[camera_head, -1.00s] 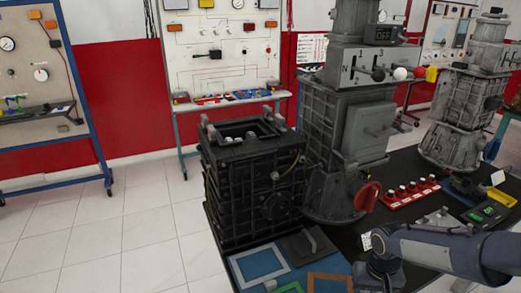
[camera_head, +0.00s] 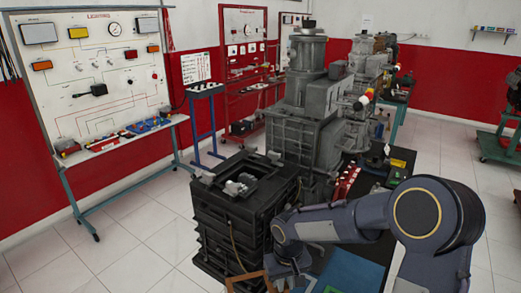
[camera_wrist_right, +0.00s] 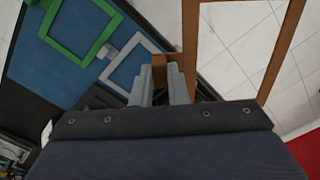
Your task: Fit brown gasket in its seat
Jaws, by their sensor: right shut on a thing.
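The brown gasket is a thin rectangular frame. It shows at the bottom of the head view (camera_head: 246,276), in front of the black engine block (camera_head: 238,215), partly cut off by the picture edge. In the right wrist view the gasket (camera_wrist_right: 190,30) extends away from the fingers, with white floor showing through it. My right gripper (camera_wrist_right: 160,78) is shut on a brown tab at its near edge. In the head view my right gripper (camera_head: 284,281) is low beside the block, its fingers hard to see. The block's top has a rectangular opening with lugs around it. My left gripper is out of view.
A blue mat (camera_head: 350,272) lies on the dark table right of my right gripper. In the wrist view a green frame (camera_wrist_right: 108,32) and a grey-white frame (camera_wrist_right: 128,52) lie on it. A tall grey engine unit (camera_head: 303,125) stands behind the black block. Tiled floor is open at left.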

